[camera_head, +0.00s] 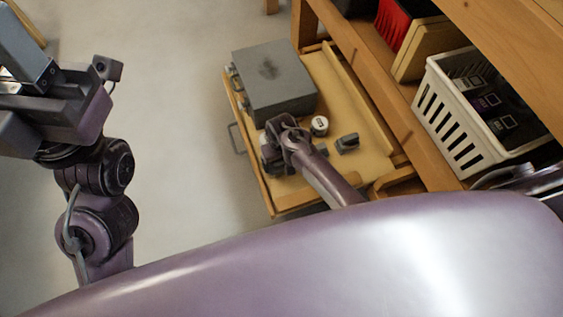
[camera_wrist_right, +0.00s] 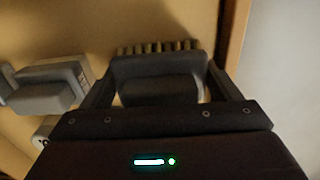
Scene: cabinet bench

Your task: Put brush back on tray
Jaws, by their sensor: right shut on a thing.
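My right gripper (camera_head: 278,148) is over the pull-out wooden tray (camera_head: 352,92). In the right wrist view, this gripper (camera_wrist_right: 160,72) is shut on the brush (camera_wrist_right: 157,48), whose row of pale bristles shows beyond the fingers. The dark body of the brush lies between the fingers. The tray's tan surface (camera_wrist_right: 75,25) fills the view behind it, and I cannot tell whether the brush touches it. In the head view the brush is mostly hidden by the gripper. My left gripper (camera_head: 60,105) is at the far left, away from the tray; its fingers do not show clearly.
A grey metal box (camera_head: 272,85) takes up the far part of the tray. A small round tin (camera_head: 319,125) and a grey block-like item (camera_head: 348,142) stand right of the gripper. A white slotted basket (camera_head: 452,115) is on the shelf at right. Open floor lies left.

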